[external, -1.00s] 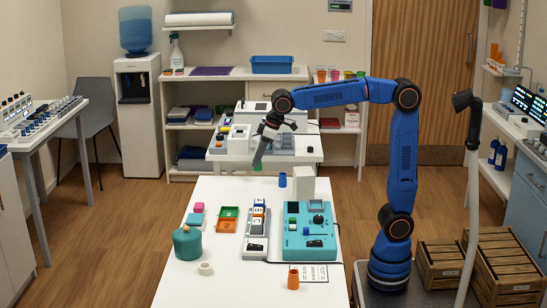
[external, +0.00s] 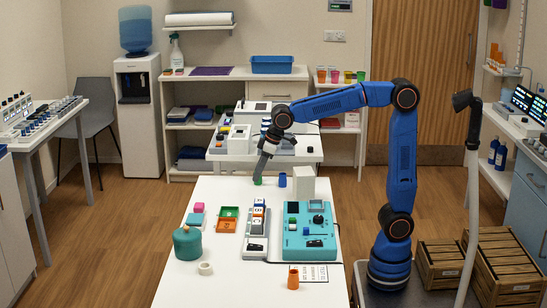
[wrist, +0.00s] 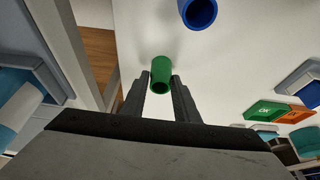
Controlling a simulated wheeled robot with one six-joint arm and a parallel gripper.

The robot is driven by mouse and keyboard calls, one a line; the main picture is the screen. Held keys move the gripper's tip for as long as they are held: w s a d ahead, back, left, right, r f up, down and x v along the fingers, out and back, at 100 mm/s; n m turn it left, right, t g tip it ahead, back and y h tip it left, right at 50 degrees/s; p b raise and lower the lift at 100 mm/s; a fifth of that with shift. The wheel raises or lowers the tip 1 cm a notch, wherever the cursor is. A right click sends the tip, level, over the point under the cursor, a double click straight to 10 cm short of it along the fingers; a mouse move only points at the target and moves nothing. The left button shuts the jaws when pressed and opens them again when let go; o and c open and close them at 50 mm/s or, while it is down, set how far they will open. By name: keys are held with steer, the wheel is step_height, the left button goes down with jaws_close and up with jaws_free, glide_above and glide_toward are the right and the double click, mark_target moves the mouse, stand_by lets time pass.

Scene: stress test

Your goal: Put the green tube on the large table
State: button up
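The green tube (external: 257,181) is at the far edge of the large white table (external: 190,286), left of a blue tube (external: 282,180). My gripper (external: 260,173) points down over it.
A white block (external: 303,184) stands right of the blue tube. A smaller table (external: 220,153) stands behind.

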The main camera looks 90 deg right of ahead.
steer(key=shift+o, duration=1.1)
steer(key=shift+r, duration=0.15)
steer(key=v, duration=1.2)
steer(key=shift+s, duration=0.1)
